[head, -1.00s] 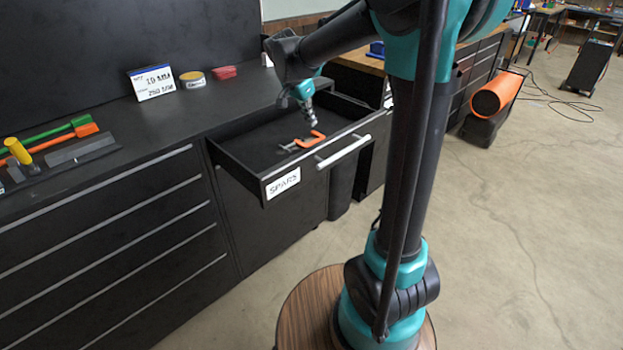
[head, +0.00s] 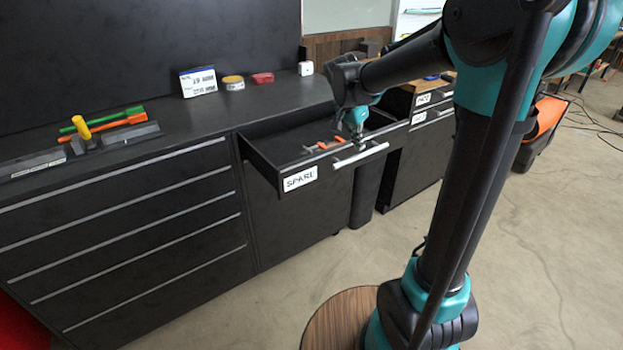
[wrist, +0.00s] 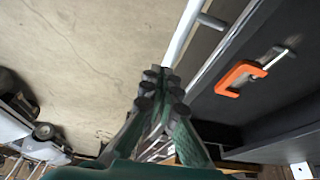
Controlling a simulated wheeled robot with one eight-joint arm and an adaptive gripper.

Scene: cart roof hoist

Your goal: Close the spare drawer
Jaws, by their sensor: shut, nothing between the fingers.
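The spare drawer (head: 270,160) is pulled out of the black cabinet, with a white SPARE label (head: 300,178) on its front. Its pale bar handle (head: 361,155) runs across the front face. An orange clamp (wrist: 240,77) lies inside the drawer and also shows in the head view (head: 323,145). My gripper (head: 356,136) is shut and empty, at the right part of the drawer front near the handle. In the wrist view my fingertips (wrist: 160,88) are together close to the end of the handle (wrist: 181,35); I cannot tell whether they touch it.
The black worktop (head: 225,110) holds a white sign (head: 198,81), a yellow tin (head: 233,83), a red box (head: 262,78) and colored tools at left. A second cabinet (head: 416,150) stands to the right. Open concrete floor (head: 300,280) lies in front.

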